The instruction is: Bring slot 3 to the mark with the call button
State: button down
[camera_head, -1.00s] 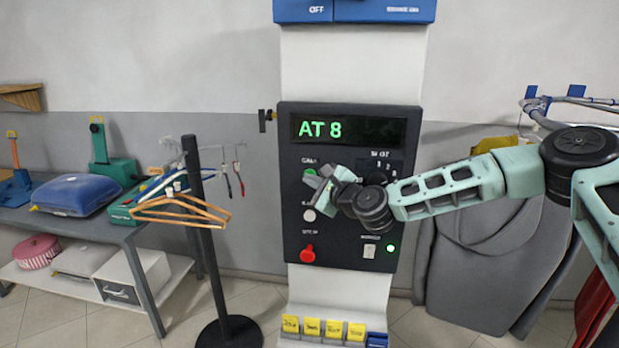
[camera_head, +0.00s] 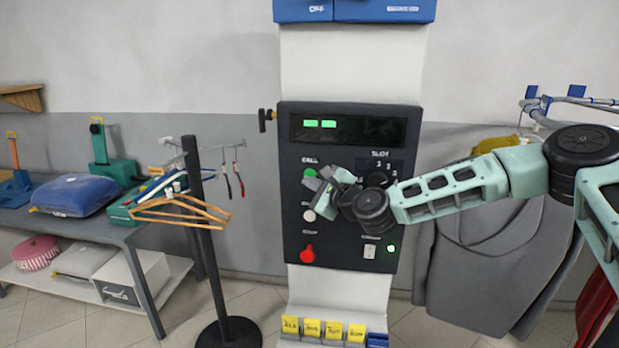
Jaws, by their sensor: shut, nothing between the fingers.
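The dark control panel (camera_head: 340,254) stands upright on a white column. Its display (camera_head: 355,130) shows two green bars at the left and no readable text. The green call button (camera_head: 309,173) sits under the word CALL, just left of my gripper (camera_head: 318,189). My gripper is shut and empty, in front of the panel; I cannot tell whether its tips touch the button. A white button (camera_head: 309,215) and a red stop knob (camera_head: 307,254) are below.
A black garment stand with orange hangers (camera_head: 180,207) stands left of the panel. A table (camera_head: 120,232) with a blue cushion (camera_head: 75,195) is farther left. A grey garment (camera_head: 490,260) hangs at right. Yellow tags (camera_head: 323,328) line the column's foot.

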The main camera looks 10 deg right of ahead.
jog(key=shift+s+a, duration=0.2)
jog(key=shift+s, duration=0.6)
jog(key=shift+s+a, duration=0.25)
jog(key=shift+s, duration=0.6)
jog(key=shift+s+a, duration=0.2)
jog(key=shift+s, duration=0.6)
